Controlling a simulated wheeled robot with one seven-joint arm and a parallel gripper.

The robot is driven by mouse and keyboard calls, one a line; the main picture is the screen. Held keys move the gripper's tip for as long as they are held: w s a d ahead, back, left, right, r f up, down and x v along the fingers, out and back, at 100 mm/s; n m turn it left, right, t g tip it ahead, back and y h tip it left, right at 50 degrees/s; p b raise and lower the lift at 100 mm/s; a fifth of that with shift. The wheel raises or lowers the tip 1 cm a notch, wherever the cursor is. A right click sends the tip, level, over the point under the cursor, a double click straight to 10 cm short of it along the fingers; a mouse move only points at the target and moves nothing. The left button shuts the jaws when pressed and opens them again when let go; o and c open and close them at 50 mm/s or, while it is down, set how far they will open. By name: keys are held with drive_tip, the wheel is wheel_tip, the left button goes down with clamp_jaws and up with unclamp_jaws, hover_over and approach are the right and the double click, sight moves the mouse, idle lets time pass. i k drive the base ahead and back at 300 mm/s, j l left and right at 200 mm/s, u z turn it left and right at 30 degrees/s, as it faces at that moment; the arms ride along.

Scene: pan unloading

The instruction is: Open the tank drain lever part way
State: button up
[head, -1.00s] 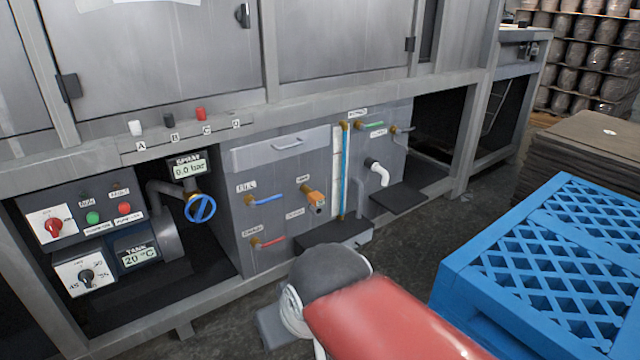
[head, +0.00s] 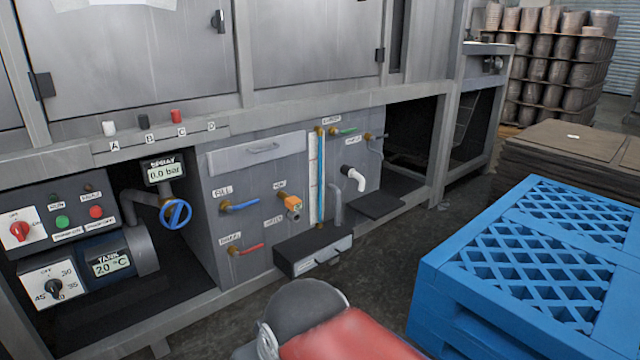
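The drain lever (head: 250,248) is a red handle on a brass valve, low on the grey tank panel (head: 262,182). A small label above it appears to read DRAIN. The handle points right and slightly upward, nearly level. A blue lever (head: 243,205) sits above it under a label that appears to read FILL. My red and grey arm shows at the bottom centre, in front of and below the panel, apart from the lever. My gripper is not visible, so its state is hidden.
A black-topped box (head: 313,255) stands on the floor right of the drain lever. A blue valve wheel (head: 175,213) and control boxes are to the left. A blue pallet stack (head: 440,262) fills the right front. Grey floor lies between pallet and panel.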

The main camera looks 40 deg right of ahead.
sight(237, 255)
drive_tip(key=i+l+z, duration=0.2)
drive_tip(key=i, duration=0.5)
drive_tip(key=i+z, duration=0.15)
drive_tip(key=i, duration=0.6)
drive_tip(key=k+z, duration=0.1)
drive_tip(key=k, duration=0.7)
drive_tip(key=l, duration=0.05)
